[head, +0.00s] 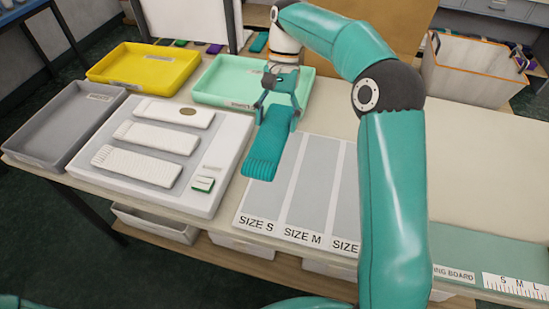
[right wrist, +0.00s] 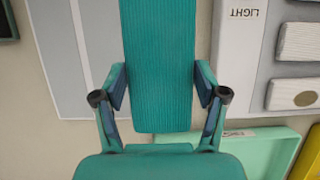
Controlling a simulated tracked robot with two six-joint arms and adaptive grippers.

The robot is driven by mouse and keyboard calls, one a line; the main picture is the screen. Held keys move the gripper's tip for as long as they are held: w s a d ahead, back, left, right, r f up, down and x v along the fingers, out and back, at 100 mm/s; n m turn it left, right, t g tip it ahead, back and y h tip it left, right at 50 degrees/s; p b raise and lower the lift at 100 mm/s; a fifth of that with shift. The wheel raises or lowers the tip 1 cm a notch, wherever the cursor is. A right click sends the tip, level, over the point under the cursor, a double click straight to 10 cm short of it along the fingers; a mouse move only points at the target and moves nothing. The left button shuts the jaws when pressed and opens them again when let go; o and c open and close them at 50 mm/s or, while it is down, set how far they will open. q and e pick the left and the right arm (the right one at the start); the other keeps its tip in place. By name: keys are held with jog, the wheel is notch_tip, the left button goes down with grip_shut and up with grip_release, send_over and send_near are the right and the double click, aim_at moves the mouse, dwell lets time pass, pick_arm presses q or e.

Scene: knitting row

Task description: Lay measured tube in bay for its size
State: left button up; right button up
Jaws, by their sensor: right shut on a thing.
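My right gripper (head: 279,107) is shut on a teal ribbed knitted tube (head: 264,155), which also fills the upper middle of the right wrist view (right wrist: 158,60). The tube hangs down from the fingers toward me. In the head view it overlaps the upper left of the SIZE S bay (head: 267,205); its height above the table is hard to tell. The grey SIZE M bay (head: 304,200) lies to the right. A third SIZE bay (head: 346,200) is partly hidden by my right arm. The measuring board (head: 500,262) with S, M, L marks is at the right. My left gripper is out of view.
A white board (head: 225,125) with several white knitted pieces lies left of the bays. Yellow (head: 110,80), mint (head: 212,98) and grey (head: 22,160) trays stand behind and left. A white bin (head: 470,75) stands at the back right.

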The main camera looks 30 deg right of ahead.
aim_at(283, 106)
notch_tip(283, 106, down, 15)
jog(key=shift+r+p, duration=0.1)
jog(key=shift+p, duration=0.2)
jog(key=o, duration=0.9)
jog(key=v, duration=1.2)
jog(key=shift+r, duration=0.1)
